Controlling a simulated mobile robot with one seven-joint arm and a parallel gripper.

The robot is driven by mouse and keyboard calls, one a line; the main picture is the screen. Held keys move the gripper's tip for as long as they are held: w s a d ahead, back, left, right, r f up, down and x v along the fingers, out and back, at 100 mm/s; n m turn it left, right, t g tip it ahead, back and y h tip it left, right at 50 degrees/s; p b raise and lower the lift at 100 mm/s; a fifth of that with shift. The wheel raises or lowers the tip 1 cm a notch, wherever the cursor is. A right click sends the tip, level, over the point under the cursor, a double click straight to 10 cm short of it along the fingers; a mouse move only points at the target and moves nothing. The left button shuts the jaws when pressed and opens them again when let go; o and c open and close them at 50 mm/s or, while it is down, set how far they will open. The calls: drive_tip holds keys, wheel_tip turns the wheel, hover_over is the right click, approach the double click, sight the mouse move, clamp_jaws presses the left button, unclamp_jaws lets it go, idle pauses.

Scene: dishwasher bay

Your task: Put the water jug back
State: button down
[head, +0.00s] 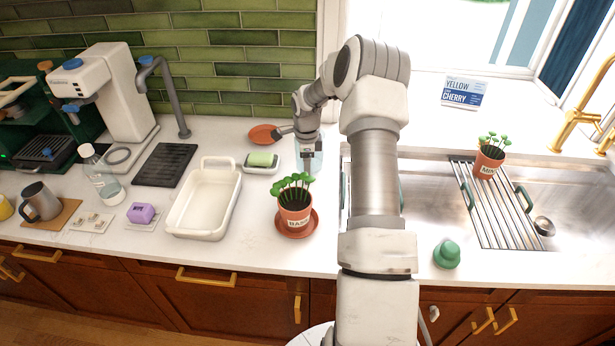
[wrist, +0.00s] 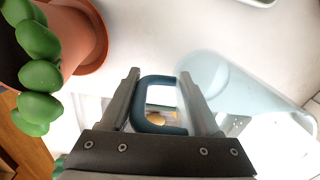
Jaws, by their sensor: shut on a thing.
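The water jug (head: 314,163) is pale blue and see-through, at the back of the counter just left of the sink. My gripper (head: 308,138) is at its upper part and hides some of it. In the wrist view, the fingers of my gripper (wrist: 160,74) are shut on the jug's dark teal handle, one on each side. The jug's clear body (wrist: 240,95) spreads to the right of the fingers there. I cannot tell whether its base touches the counter.
A basil pot (head: 295,205) on a terracotta saucer stands in front of the jug. A green sponge on a dish (head: 262,161) and an orange saucer (head: 263,134) lie to its left. The steel sink (head: 425,210), with a rack and mint pot (head: 487,162), is to the right.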

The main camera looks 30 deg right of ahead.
drive_tip(key=shift+f+p, duration=0.35)
drive_tip(key=shift+f, duration=1.4)
drive_tip(key=shift+f, duration=0.15)
drive_tip(key=shift+c, duration=0.6)
unclamp_jaws()
wheel_tip(320, 180, up, 11)
drive_tip(key=shift+s+r+b, duration=0.1)
drive_tip(key=shift+r+b, duration=0.05)
drive_tip(key=shift+b, duration=0.65)
drive_tip(key=shift+r, duration=0.55)
